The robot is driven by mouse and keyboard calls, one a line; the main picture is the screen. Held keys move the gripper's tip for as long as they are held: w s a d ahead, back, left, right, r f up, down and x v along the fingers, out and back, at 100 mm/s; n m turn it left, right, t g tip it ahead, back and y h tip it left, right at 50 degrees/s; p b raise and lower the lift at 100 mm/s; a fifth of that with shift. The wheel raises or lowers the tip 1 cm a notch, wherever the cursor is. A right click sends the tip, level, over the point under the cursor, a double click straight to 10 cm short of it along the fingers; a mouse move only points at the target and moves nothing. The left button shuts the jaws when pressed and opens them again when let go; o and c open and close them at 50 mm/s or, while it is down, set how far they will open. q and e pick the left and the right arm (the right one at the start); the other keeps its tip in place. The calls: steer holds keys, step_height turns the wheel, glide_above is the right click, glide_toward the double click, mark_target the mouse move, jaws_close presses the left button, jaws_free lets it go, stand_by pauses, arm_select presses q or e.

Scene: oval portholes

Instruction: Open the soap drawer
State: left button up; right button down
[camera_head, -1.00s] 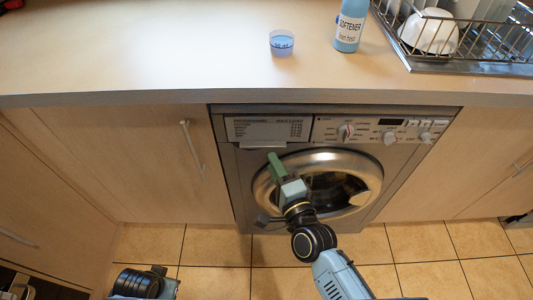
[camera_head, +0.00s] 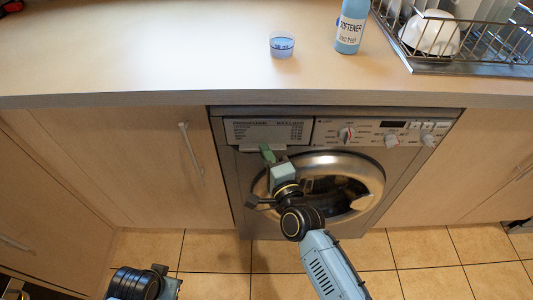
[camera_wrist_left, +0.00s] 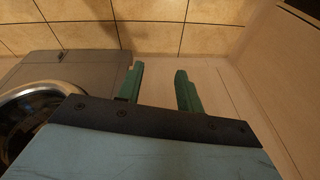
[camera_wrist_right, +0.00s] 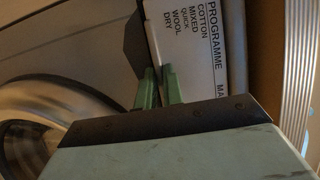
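The soap drawer (camera_head: 270,131) is the pale labelled panel at the upper left of the washing machine's front, flush with it. Its handle lip (camera_head: 247,149) runs along the bottom edge. My right gripper (camera_head: 266,150) is at that lip. In the right wrist view the drawer front (camera_wrist_right: 195,50) and the dark lip (camera_wrist_right: 134,42) lie just ahead of the green fingertips (camera_wrist_right: 158,68). A narrow gap shows between the fingers; whether they pinch the lip is unclear.
The round door (camera_head: 335,185) is beside my right gripper. The countertop (camera_head: 150,60) overhangs the machine. A blue cup (camera_head: 282,44), a softener bottle (camera_head: 350,28) and a dish rack (camera_head: 470,65) stand on it. A cabinet handle (camera_head: 190,148) is to the left.

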steer(key=shift+s, duration=0.1)
